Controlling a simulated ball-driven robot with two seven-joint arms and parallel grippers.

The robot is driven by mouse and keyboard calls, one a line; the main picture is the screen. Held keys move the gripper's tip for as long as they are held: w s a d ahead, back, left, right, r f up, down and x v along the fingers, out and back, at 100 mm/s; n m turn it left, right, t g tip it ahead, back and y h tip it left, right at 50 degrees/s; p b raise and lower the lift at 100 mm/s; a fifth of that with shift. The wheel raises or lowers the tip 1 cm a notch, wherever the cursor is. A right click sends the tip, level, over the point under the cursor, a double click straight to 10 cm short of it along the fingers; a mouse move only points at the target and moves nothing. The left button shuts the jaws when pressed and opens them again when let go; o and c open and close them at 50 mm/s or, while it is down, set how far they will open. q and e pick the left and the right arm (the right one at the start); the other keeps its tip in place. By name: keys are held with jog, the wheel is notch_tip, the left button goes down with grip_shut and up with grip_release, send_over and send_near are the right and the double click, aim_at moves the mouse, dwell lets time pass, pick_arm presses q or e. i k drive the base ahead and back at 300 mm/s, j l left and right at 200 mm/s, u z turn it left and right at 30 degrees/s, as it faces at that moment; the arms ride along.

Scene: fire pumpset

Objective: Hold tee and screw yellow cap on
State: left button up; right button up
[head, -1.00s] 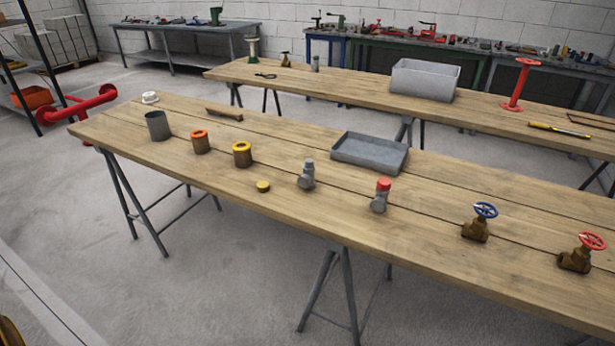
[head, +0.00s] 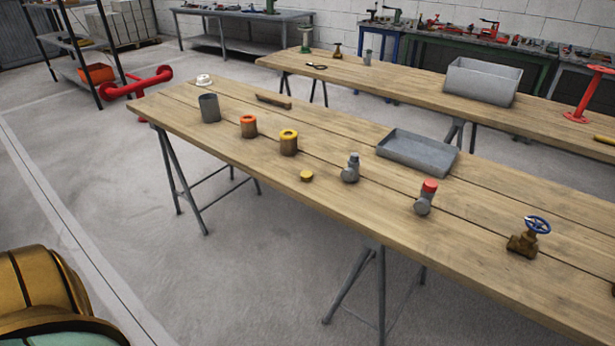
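A yellow cap (head: 306,175) lies on the near wooden table (head: 230,148), close to its front edge. A bare grey tee (head: 351,168) stands just right of the cap, apart from it. A second grey tee (head: 424,199) with a red cap (head: 429,186) on top stands further right. Neither of my grippers shows in the head view. A gold and pale green rounded part, which seems to be mine, fills the bottom left corner.
A grey tray (head: 418,152) sits behind the tees. A grey cup (head: 209,108), an orange-topped fitting (head: 248,126), a yellow-topped fitting (head: 289,142) and a blue-wheeled valve (head: 528,237) share the table. Open floor (head: 190,265) lies in front, with trestle legs beneath the table.

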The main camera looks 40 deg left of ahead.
aim_at(350, 174)
jog(key=i+l+u, duration=0.1)
jog(key=i+l, duration=0.75)
jog(key=l, duration=0.15)
jog(key=u, duration=2.65)
